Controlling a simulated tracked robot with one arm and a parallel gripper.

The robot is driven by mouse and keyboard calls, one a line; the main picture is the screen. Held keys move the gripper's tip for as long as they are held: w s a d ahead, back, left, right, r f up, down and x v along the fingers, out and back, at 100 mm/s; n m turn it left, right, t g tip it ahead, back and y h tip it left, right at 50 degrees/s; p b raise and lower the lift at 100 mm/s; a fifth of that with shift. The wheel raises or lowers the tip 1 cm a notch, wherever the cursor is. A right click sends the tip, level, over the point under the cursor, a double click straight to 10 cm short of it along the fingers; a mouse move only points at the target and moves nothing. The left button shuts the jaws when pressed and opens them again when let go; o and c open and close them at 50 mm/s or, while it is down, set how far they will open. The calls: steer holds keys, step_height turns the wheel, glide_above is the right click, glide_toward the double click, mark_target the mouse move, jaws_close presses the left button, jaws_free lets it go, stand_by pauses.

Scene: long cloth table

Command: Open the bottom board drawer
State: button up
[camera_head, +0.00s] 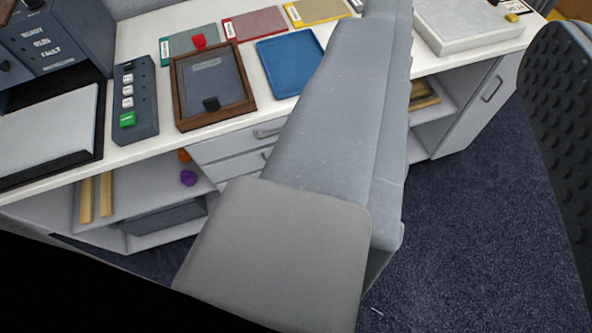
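A stack of pale drawers (225,146) is under the white counter, left of the middle. The top drawer shows a bar handle. A second drawer front (232,168) lies below it with part of a handle showing. Only a sliver of a lower front (222,186) shows; the rest is hidden behind my grey arm. The visible fronts look shut. A dark studded part stands at the right edge; I cannot tell whether it is a finger of my gripper. No pair of fingertips can be made out, and nothing is seen held.
Open shelves left of the drawers hold orange and purple (188,178) items. A brown framed tray (178,92), a blue tray (262,52) and a switch box (143,85) stand on the counter (165,146). A cabinet door (480,108) is at the right. Blue carpet (480,210) is clear.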

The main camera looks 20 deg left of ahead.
steer(key=shift+a, duration=0.1)
steer(key=w+f+m+b, duration=0.3)
steer(key=w+f, duration=1.6)
steer(key=w, duration=0.3)
steer(key=w+a+f+m+y+b, duration=0.1)
steer(key=w+f, duration=0.4)
steer(key=f, duration=0.6)
steer(key=w+a+f+m+b, duration=0.1)
steer(key=w+f, duration=0.4)
steer(key=f, duration=0.5)
steer(key=w+a+f+m+g+y+b, duration=0.1)
steer(key=a+f+y, duration=0.15)
steer(key=f, duration=0.95)
steer(key=a+f+m+y, duration=0.1)
steer(key=a+f, duration=0.2)
steer(key=f, duration=0.8)
steer(key=s+a+f+m+g+y+b, duration=0.15)
steer(key=s+a+f, duration=0.25)
steer(key=f, duration=0.8)
steer(key=s+a+f+m+y+b, duration=0.1)
steer(key=s+a+f+m+y, duration=0.3)
steer(key=f, duration=0.7)
steer(key=w+a+f+n+h+b, duration=0.1)
steer(key=w+a+f+b, duration=0.2)
steer(key=w+a, duration=0.4)
steer(key=w, duration=0.3)
steer(key=shift+w+b, duration=0.15)
steer(key=shift+b, duration=0.25)
steer(key=shift+a, duration=0.1)
